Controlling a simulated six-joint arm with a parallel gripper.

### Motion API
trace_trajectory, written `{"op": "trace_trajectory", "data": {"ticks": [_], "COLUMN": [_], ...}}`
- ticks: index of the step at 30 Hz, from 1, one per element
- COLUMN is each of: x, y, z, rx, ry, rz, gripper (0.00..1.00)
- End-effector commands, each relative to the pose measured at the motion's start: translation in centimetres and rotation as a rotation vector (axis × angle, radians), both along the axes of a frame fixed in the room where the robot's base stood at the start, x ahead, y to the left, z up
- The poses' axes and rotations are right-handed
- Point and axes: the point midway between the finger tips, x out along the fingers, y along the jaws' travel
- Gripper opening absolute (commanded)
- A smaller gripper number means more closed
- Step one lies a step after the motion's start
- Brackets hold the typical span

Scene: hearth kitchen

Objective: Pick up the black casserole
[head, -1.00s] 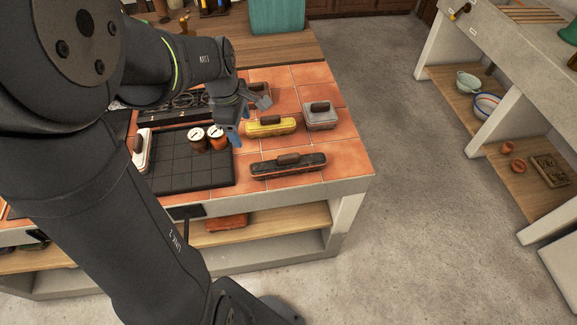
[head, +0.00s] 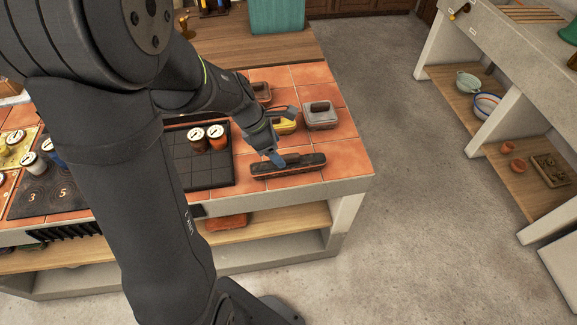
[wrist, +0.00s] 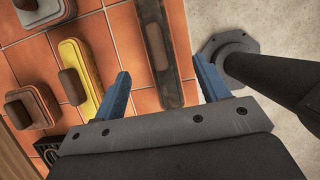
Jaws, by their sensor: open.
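The black casserole (head: 302,170) is a long, low dark dish with a reddish rim line and a brown handle on its lid. It sits on the orange tiles near the counter's front right edge. In the wrist view the black casserole (wrist: 170,55) lies between the lines of my two blue fingers, beyond their tips. My gripper (head: 279,158) is open and empty, above the casserole's left part in the head view. In the wrist view my gripper (wrist: 160,80) has its fingers wide apart. Part of the casserole's lid is hidden behind a finger in the head view.
A yellow casserole (head: 287,126) stands just behind, partly hidden by my gripper. A grey casserole (head: 320,117) is at the right and a brown one (head: 262,91) farther back. Two lidded jars (head: 216,137) stand on the dark grid (head: 200,174) to the left.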

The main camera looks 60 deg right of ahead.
Motion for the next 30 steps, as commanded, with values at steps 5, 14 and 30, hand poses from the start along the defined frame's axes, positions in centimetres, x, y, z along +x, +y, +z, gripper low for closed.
{"op": "trace_trajectory", "data": {"ticks": [5,14,30], "x": [-0.3,-1.1,-1.4], "y": [-0.2,-1.2,-1.5], "z": [-0.9,-4.5,-5.6], "rx": [0.001,0.003,0.001], "ry": [-0.001,0.001,-0.002], "rz": [-0.002,-0.001,-0.001], "gripper": [0.68,0.68,0.41]}}
